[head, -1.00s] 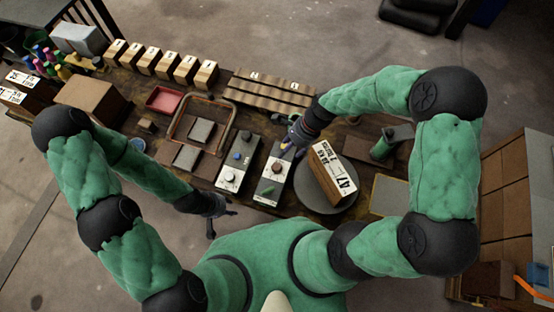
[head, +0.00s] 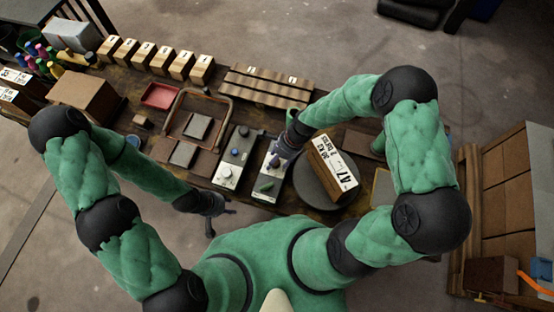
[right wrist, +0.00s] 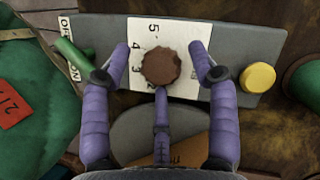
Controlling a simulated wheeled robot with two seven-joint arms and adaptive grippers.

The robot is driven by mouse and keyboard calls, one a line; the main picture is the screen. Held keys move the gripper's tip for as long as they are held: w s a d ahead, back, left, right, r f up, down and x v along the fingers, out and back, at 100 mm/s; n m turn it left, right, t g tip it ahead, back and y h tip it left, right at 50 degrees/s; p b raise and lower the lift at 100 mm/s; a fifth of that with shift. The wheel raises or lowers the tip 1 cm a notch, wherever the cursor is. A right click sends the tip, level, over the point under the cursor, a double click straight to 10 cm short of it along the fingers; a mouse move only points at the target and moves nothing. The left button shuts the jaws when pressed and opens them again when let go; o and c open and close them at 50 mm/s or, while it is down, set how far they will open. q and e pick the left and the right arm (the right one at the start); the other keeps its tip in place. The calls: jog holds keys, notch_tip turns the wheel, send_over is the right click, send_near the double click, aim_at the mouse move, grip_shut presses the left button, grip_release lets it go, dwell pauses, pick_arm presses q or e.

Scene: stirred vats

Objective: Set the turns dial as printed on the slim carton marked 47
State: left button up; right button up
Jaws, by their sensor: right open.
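The slim carton marked 47 (head: 333,168) lies on a round dark turntable (head: 311,190), its white printed label up; the smaller print is too blurred to read surely. Left of it is a grey control box (head: 266,192). In the right wrist view its brown turns dial (right wrist: 161,66) sits on a white number scale (right wrist: 140,30) showing 5, 4, 3 and part of 2. My right gripper (head: 279,160) is open over the box, its purple fingers around the dial, apart from it; it hides the dial in the head view. My left gripper (head: 220,220) is open and empty at the table's front edge.
The box also bears a green switch (right wrist: 74,58) marked OFF and ON and a yellow button (right wrist: 257,77). A second control box (head: 229,177) stands to its left.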

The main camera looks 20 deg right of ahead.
jog(key=c, duration=1.1)
jog(key=shift+w, duration=0.1)
jog(key=shift+w+r+n, duration=0.1)
jog(key=shift+n, duration=0.3)
jog(key=n+g+p, duration=0.1)
jog(key=n, duration=0.1)
jog(key=shift+w+n, duration=0.2)
jog(key=shift+n, duration=0.2)
jog(key=n+g, duration=0.1)
jog(key=n, duration=0.1)
jog(key=n+g+h, duration=0.1)
jog(key=n, duration=0.2)
jog(key=shift+w+a+n, duration=0.1)
jog(key=shift+a+n, duration=0.05)
jog(key=shift+n, duration=0.15)
jog(key=n+h, duration=0.1)
jog(key=n, duration=0.1)
jog(key=n+g+h, duration=0.1)
jog(key=n, duration=0.2)
jog(key=shift+a, duration=0.15)
jog(key=shift+a+n+h, duration=0.1)
jog(key=shift+n+h, duration=0.5)
jog(key=shift+n, duration=1.1)
jog(key=shift+n+g, duration=0.3)
